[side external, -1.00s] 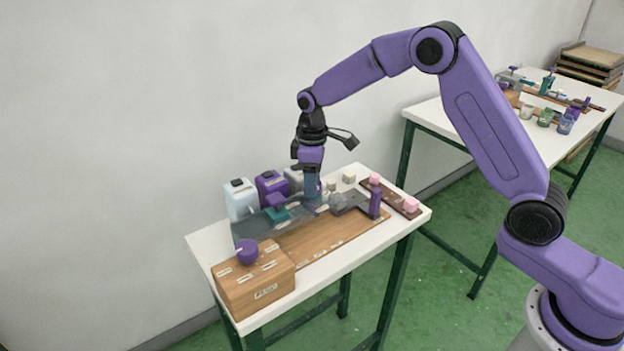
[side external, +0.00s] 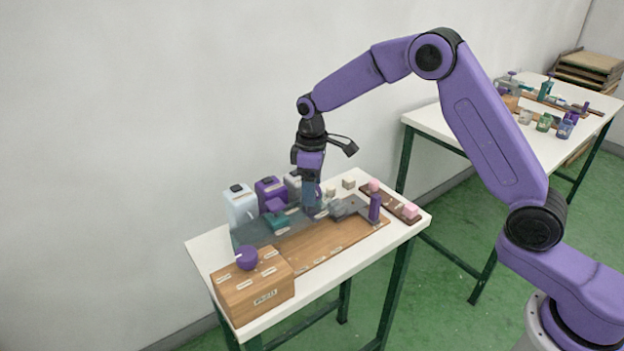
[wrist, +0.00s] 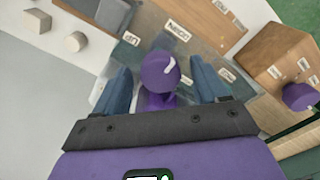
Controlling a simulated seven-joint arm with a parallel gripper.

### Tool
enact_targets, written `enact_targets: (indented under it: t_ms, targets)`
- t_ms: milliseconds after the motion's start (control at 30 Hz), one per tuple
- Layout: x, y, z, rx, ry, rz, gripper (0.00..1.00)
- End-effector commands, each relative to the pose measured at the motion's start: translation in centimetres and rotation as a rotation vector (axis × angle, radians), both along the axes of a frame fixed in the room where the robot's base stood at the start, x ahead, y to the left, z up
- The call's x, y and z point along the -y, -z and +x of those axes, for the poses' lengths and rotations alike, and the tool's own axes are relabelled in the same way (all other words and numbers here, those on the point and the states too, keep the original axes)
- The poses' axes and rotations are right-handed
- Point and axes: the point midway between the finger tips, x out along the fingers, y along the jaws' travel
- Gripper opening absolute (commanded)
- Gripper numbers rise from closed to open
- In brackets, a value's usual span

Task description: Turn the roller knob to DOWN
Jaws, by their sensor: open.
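In the wrist view a round purple knob (wrist: 160,72) with a white pointer mark lies between my two blue fingers. The mark slants toward the upper right. A label above it (wrist: 178,30) seems to read ROLLER; a label to its upper left (wrist: 131,38) looks like UP upside down. A small label to the right (wrist: 227,75) is too small to read. My gripper (wrist: 160,88) is open, one finger on each side of the knob; I cannot tell whether they touch it. In the side view my gripper (side external: 311,208) points down over the grey panel and largely hides the knob.
A wooden box (side external: 253,285) with another purple knob (side external: 247,258) stands at the front left. Bottles (side external: 241,207) line the back. A purple upright cylinder (side external: 375,207) and a dark strip with pink blocks (side external: 411,211) are at the right.

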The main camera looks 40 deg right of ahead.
Motion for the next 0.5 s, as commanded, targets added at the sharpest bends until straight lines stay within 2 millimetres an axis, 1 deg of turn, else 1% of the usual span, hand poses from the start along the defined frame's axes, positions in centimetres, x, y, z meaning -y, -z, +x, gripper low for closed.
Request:
enact_targets:
  t_ms: [167, 267, 500]
  targets:
    - [-0.1, -1.3, 0.1, 0.004, -0.001, 0.001, 0.73]
    - [0.0, -2.9, 0.1, 0.004, -0.001, 0.001, 0.73]
    - [-0.1, -8.0, 0.1, 0.006, -0.001, 0.002, 0.73]
